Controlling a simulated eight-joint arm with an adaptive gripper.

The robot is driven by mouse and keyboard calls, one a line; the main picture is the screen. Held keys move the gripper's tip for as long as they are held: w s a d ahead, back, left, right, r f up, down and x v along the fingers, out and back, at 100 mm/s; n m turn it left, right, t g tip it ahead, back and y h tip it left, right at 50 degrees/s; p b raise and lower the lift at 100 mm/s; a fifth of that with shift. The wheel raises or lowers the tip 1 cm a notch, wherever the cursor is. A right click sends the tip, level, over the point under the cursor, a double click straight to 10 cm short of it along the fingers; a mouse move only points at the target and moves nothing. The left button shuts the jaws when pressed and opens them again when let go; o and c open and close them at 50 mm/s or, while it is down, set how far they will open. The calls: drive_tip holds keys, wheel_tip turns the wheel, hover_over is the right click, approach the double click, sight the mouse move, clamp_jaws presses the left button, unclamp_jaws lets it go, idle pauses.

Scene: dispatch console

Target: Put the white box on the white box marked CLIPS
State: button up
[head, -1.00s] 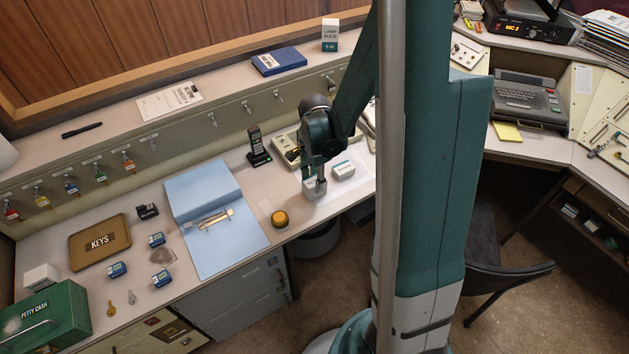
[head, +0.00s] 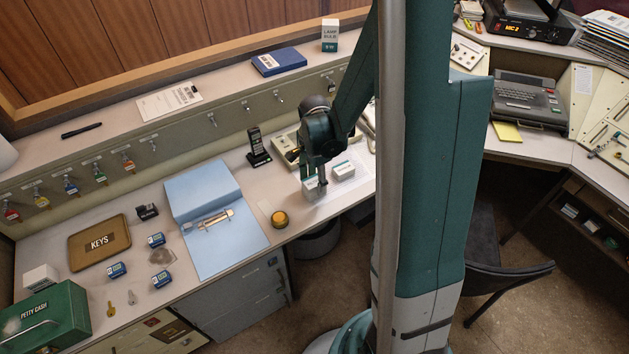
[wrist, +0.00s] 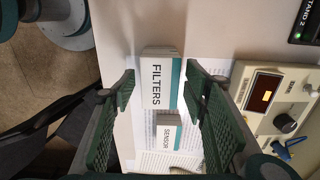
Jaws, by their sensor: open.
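A white box marked FILTERS (wrist: 157,82) with a teal stripe lies between the spread fingers of my gripper (wrist: 160,84) in the wrist view, with space beside both fingers. In the head view my gripper (head: 314,182) is over this box (head: 315,191), partly hiding it. A smaller white box marked SENSOR (wrist: 168,131) is beside it on a printed sheet, and it also shows in the head view (head: 343,170). Another white box (head: 41,277) is at the far left, behind the petty cash box; its marking is not readable. I cannot read CLIPS on any box.
An instrument with a dial and orange display (wrist: 267,92) stands behind the boxes. A cordless phone (head: 258,148) and a round amber item (head: 280,218) are to the left. A blue folder (head: 215,215), KEYS tray (head: 72,250) and green petty cash box (head: 55,318) lie further left.

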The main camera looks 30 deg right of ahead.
sight(313, 181)
wheel_tip(313, 181, up, 12)
drive_tip(key=p, duration=0.2)
idle(0.7)
drive_tip(key=shift+r, duration=0.1)
idle(0.5)
drive_tip(key=s+a+r+n+t, duration=0.3)
drive_tip(key=s+a+r+n, duration=0.4)
drive_tip(key=a+r+n, duration=0.1)
drive_tip(key=s+a+r+n+t, duration=0.4)
drive_tip(key=s+a+r+n, duration=0.3)
drive_tip(key=r+n, duration=0.3)
drive_tip(key=shift+a+r, duration=0.45)
drive_tip(key=shift+a, duration=0.1)
drive_tip(key=shift+s, duration=0.1)
idle(3.5)
